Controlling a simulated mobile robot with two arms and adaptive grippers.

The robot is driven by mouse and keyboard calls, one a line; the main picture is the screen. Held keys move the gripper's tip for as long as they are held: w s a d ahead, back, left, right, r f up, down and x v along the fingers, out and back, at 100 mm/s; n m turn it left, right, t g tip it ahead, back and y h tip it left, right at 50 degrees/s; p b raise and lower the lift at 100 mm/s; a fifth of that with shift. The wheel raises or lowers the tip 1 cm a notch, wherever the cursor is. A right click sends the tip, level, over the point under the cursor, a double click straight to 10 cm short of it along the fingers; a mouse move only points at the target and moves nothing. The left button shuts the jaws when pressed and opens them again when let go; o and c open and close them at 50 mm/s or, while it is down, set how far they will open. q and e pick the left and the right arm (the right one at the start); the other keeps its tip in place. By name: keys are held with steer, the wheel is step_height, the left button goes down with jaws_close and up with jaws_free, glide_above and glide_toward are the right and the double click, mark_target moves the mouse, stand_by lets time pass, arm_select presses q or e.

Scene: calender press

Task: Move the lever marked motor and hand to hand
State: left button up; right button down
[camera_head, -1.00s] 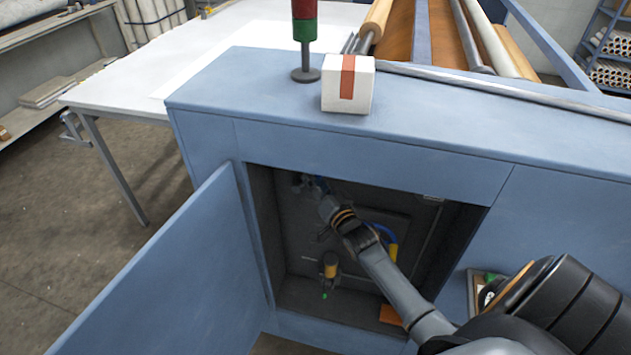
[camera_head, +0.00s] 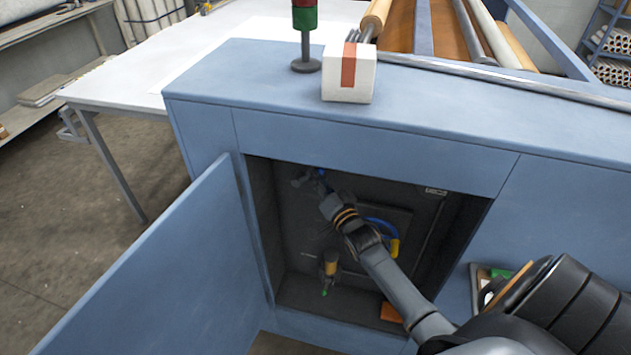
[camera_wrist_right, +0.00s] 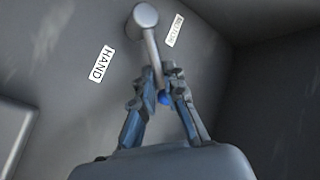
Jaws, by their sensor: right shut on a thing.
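The lever (camera_wrist_right: 151,45) shows in the right wrist view as a grey rod hanging from a round pivot, with a blue knob at its lower end. The HAND label (camera_wrist_right: 102,64) is on the wall left of the pivot and the MOTOR label (camera_wrist_right: 174,30) is to its right. The rod points down and slightly right, between the labels. My right gripper (camera_wrist_right: 159,80) is shut around the lever's lower end; its fingers partly hide the blue knob. In the head view the lever (camera_head: 302,180) is small at the upper left inside the cabinet. My left gripper is not in view.
The blue cabinet door (camera_head: 165,270) stands open on the left. My right arm reaches through the opening. Inside are a yellow-and-blue curved part (camera_head: 392,245), a small yellow part (camera_head: 330,262) and an orange block (camera_head: 391,312). A white box (camera_head: 349,78) sits on top.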

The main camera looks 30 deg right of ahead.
steer(key=shift+s+d+f+m+t+h+b, duration=0.15)
steer(key=shift+f+m+t+h+b, duration=0.65)
steer(key=shift+b, duration=1.1)
steer(key=shift+s+d+f+m+t+h+b, duration=0.2)
steer(key=shift+f+m+t+b, duration=0.25)
steer(key=shift+m+b, duration=1.1)
steer(key=shift+s+d+f+m+t+h+b, duration=0.15)
steer(key=shift+f+m+t+h+b, duration=0.45)
steer(key=shift+b, duration=1.6)
steer(key=c, duration=1.4)
jaws_free()
steer(key=v, duration=1.2)
